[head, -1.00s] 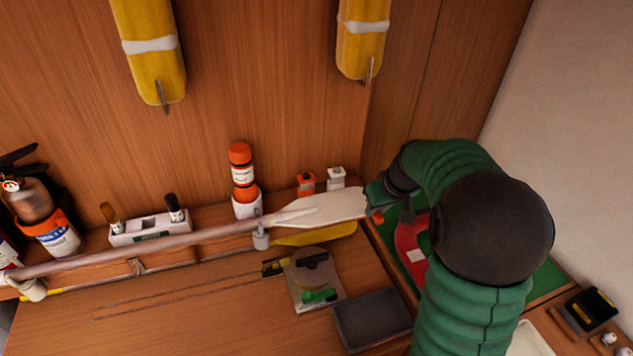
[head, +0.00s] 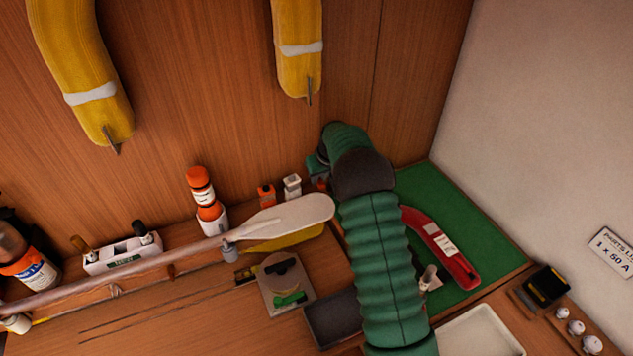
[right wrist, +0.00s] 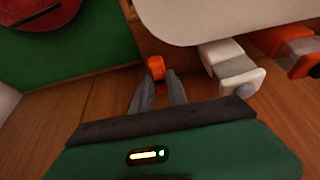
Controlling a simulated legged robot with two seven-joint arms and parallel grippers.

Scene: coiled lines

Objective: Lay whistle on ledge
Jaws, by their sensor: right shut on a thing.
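A small orange piece, which looks like the whistle (right wrist: 156,67), sits between the fingertips of my right gripper (right wrist: 160,80) in the right wrist view. The gripper is shut on it. In the head view, my right gripper (head: 318,170) is at the back wall, just right of the small items, mostly hidden by my own green arm. A bit of orange (head: 322,184) shows beside it. The wooden ledge (head: 178,238) runs along the foot of the back wall. Whether the whistle touches the ledge cannot be told. My left gripper is not in view.
A white-bladed paddle (head: 290,219) lies along the ledge front. An orange-capped block (head: 266,195) and a white-capped block (head: 292,187) stand left of my gripper. An orange flare (head: 203,190) stands farther left. A red tool (head: 440,247) lies on the green mat (head: 490,235).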

